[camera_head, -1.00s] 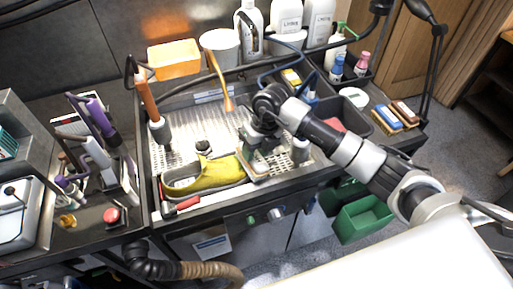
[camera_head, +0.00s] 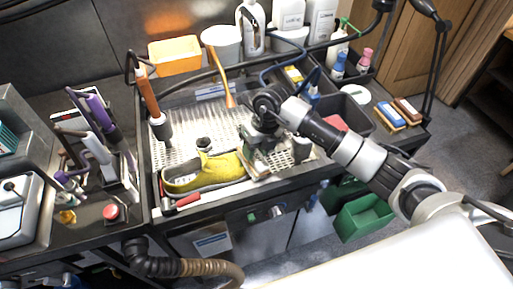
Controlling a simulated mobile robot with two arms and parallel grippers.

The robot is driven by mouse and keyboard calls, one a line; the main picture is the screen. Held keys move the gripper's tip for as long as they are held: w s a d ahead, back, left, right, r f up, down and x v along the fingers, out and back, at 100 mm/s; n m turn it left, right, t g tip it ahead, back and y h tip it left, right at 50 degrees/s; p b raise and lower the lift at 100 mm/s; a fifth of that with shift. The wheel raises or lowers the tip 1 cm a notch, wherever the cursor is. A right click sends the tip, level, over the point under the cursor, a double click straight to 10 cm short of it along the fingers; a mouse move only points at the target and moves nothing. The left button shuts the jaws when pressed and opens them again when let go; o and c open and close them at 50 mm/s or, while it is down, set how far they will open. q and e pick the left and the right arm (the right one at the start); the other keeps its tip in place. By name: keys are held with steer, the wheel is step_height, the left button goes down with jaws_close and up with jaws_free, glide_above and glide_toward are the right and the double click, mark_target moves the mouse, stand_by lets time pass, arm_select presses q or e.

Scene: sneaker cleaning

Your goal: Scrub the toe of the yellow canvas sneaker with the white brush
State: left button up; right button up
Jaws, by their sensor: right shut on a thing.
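The yellow canvas sneaker (camera_head: 222,168) lies on the perforated metal tray of the bench, with its long side across the picture. It is small in view, and I cannot tell its toe end for sure. My right gripper (camera_head: 254,154) is at the sneaker's right end, pointing down and shut on a pale thing (camera_head: 258,170) that looks like the white brush. The gripper hides part of it, and I cannot tell whether it touches the sneaker. My left gripper is not in view.
A red-handled tool (camera_head: 182,203) lies in front of the sneaker. An orange bin (camera_head: 174,57), a white tub (camera_head: 222,45) and bottles stand behind. A tool rack (camera_head: 105,150) is at left; brushes (camera_head: 398,112) lie at right.

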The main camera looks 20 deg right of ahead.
steer(key=w+b, duration=0.2)
steer(key=w, duration=0.1)
steer(key=shift+a+f, duration=0.1)
steer(key=shift+w+b, duration=0.4)
steer(key=shift+w, duration=0.15)
steer(key=shift+w+a+b, duration=0.1)
steer(key=shift+w+b, duration=1.1)
steer(key=shift+w+a+f+b, duration=0.1)
steer(key=shift+w+f+b, duration=0.05)
steer(key=shift+w+b, duration=0.55)
